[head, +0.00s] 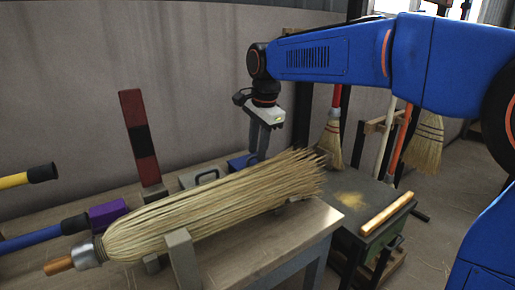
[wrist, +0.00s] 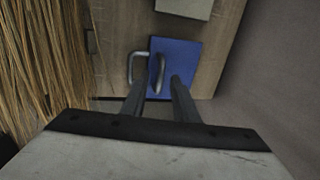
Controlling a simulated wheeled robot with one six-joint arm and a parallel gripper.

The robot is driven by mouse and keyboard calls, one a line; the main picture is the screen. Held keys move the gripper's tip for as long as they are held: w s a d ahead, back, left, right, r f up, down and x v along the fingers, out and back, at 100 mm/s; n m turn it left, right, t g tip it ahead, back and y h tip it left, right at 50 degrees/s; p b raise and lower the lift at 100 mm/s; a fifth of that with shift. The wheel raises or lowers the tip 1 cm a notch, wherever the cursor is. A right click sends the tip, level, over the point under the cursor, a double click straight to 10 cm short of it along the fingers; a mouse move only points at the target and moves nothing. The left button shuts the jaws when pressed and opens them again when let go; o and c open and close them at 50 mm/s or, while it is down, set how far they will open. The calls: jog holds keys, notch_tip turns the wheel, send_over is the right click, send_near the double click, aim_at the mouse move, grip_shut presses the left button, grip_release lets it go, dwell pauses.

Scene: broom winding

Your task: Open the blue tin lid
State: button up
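In the head view the blue tin (head: 237,161) shows only in part, behind the broom bristles. My gripper (wrist: 158,84) points down over the lid. Its two dark fingers are apart, with one bar of the handle appearing between them. I cannot tell whether they touch it. In the head view my gripper (head: 259,152) is just above the bristles, which hide the contact area.
A large straw broom head (head: 210,205) lies across the bench (head: 285,240) on grey supports, close to my gripper. A grey tin (head: 198,178) with a handle sits left of the blue one. A red-and-black post (head: 138,135) stands farther left. A wall is behind.

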grip_shut()
dwell(1.4)
